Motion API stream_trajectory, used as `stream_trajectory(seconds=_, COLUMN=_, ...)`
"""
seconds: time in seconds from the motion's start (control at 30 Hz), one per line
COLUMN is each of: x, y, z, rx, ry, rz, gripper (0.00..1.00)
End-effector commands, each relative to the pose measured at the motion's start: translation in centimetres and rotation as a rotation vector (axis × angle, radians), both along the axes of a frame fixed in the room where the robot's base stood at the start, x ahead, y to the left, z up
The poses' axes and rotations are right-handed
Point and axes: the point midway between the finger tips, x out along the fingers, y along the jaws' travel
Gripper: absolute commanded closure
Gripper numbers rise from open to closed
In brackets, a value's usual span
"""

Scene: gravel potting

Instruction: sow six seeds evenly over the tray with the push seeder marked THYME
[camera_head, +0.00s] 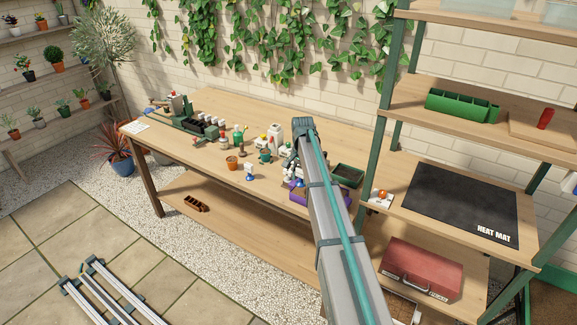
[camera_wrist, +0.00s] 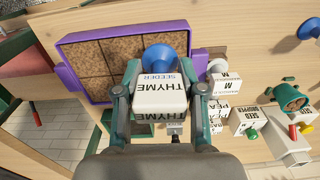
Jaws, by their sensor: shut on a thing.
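My gripper (camera_wrist: 161,90) is shut on the white push seeder (camera_wrist: 160,97) in the wrist view. Its faces read THYME and SEEDER, upside down in the picture, and a blue cone-shaped end (camera_wrist: 160,58) points away from the wrist. The purple tray (camera_wrist: 68,68) lies beyond it, filled with brown soil divided into square cells. The blue end overlaps the tray's right part; I cannot tell its height above the soil. No seeds can be made out.
Other white lettered seeders, one marked M (camera_wrist: 221,88), stand close right of the tray. In the head view, a terracotta pot (camera_head: 232,162) and several bottles crowd the bench, and a dark green tray (camera_head: 348,175) sits right of my arm.

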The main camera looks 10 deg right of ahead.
Motion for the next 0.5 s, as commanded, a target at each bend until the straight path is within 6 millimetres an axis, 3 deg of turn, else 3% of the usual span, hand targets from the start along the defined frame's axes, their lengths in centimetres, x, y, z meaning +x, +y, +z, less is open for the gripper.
stream_trajectory(seconds=0.23, x=2.1, y=-1.0, z=-1.5, rx=0.0, ry=0.0, rz=0.046, gripper=0.86)
stream_trajectory(seconds=0.5, x=2.0, y=-1.0, z=-2.9, rx=0.0, ry=0.0, rz=0.056, gripper=0.86)
